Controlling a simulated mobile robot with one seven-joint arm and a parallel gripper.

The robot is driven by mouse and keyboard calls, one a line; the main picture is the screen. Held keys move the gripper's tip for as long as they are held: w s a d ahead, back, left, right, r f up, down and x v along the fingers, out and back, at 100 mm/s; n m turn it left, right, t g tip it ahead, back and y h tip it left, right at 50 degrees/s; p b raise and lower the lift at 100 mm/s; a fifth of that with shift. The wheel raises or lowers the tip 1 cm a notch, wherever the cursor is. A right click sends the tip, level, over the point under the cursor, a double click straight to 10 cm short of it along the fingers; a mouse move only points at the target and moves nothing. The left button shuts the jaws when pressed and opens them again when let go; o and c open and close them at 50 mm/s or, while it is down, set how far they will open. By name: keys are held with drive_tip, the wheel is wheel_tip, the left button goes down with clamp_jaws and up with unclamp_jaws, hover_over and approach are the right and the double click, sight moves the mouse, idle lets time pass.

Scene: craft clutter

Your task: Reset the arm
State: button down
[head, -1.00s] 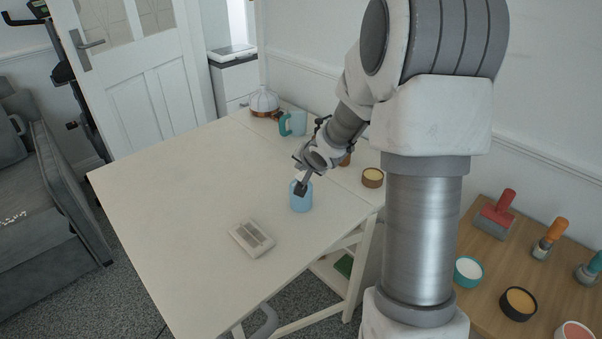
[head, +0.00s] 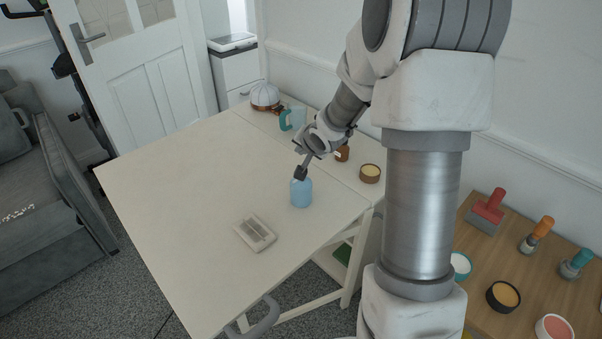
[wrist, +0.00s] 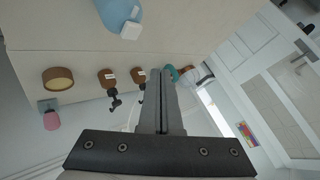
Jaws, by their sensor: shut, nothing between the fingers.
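My gripper (head: 300,173) is over the white table (head: 190,215), its dark fingertips just above a light blue bottle (head: 301,194) in the head view. The wrist view shows the two fingers (wrist: 163,78) pressed together with nothing between them. The blue bottle (wrist: 118,14) lies off to the upper left there, apart from the fingers. My arm reaches in from the right, bent down at the wrist.
A white calculator-like device (head: 255,233) lies near the table's front. Toward the back are a teal-handled mug (head: 293,118), a white-domed item (head: 264,96), an amber bottle (head: 342,153) and a round tin (head: 370,173). The table's left side is clear.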

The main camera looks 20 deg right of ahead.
idle(0.3)
drive_tip(key=s+a+r+n+g+h+p, duration=0.1)
drive_tip(key=s+a+r+n+p, duration=0.1)
drive_tip(key=s+r, duration=0.55)
drive_tip(key=s+a+r+n+g+h+p, duration=0.1)
drive_tip(key=s+a+r+n+p, duration=0.1)
drive_tip(key=s+r, duration=0.55)
drive_tip(key=s+a+r+n+y+p, duration=0.1)
drive_tip(key=s+a+r+n, duration=0.1)
drive_tip(key=s, duration=0.6)
drive_tip(key=s+a+r+n+g+y+p, duration=0.1)
drive_tip(key=s+a+r+n+p, duration=0.1)
drive_tip(key=s+a+r, duration=0.3)
drive_tip(key=s+n, duration=0.1)
drive_tip(key=s, duration=0.3)
drive_tip(key=shift+a+g, duration=0.2)
drive_tip(key=shift+g, duration=0.1)
drive_tip(key=shift+d, duration=0.2)
